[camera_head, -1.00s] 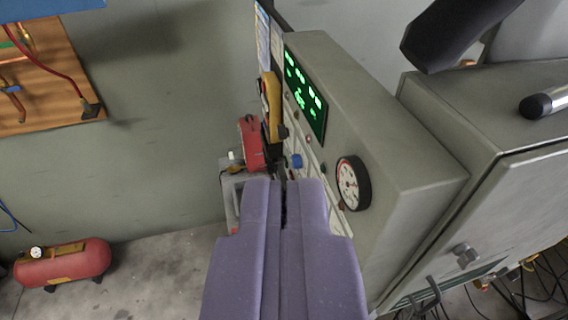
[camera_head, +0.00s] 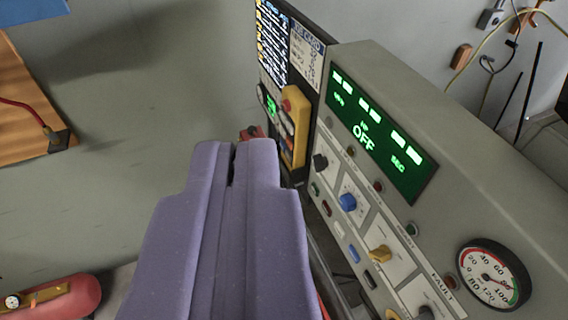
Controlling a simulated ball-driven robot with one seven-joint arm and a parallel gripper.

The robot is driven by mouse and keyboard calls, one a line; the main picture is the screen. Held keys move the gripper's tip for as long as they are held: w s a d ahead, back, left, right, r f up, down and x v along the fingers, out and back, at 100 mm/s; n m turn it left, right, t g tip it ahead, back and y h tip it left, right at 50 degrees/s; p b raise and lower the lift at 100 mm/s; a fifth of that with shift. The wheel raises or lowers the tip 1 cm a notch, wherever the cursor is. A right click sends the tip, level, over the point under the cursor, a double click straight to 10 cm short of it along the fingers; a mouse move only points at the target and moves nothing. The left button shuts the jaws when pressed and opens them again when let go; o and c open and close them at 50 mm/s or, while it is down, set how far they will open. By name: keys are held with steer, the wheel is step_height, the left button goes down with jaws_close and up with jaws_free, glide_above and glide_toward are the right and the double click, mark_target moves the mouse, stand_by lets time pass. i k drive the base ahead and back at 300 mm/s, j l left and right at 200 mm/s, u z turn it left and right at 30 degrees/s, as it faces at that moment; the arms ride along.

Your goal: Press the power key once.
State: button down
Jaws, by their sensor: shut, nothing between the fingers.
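A grey control panel (camera_head: 450,150) fills the right side, its face angled to the left. Its green display (camera_head: 380,130) reads "OFF". Below the display is a column of small keys: a green key (camera_head: 315,188), a red key (camera_head: 326,207), a white key (camera_head: 339,229), a blue key (camera_head: 354,253) and a black key (camera_head: 370,279). Their labels are too small to read, so I cannot tell which is the power key. My gripper (camera_head: 234,147) is shut and empty. In the picture it lies left of the keys, apparently apart from the panel.
Knobs stick out beside the keys: a black one (camera_head: 320,161), a blue one (camera_head: 348,202) and a yellow one (camera_head: 379,254). A round gauge (camera_head: 493,275) sits lower right. A yellow handheld device (camera_head: 294,125) hangs behind. A red tank (camera_head: 62,301) lies lower left.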

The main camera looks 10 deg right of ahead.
mark_target(314, 187)
steer(key=i+j, duration=0.25)
steer(key=i+j+z, duration=0.1)
steer(key=i+j, duration=0.15)
steer(key=j, duration=0.25)
steer(key=i+j, duration=0.2)
steer(key=j, duration=0.2)
steer(key=i+j, duration=0.25)
steer(key=j, duration=0.15)
steer(key=l+z, duration=0.05)
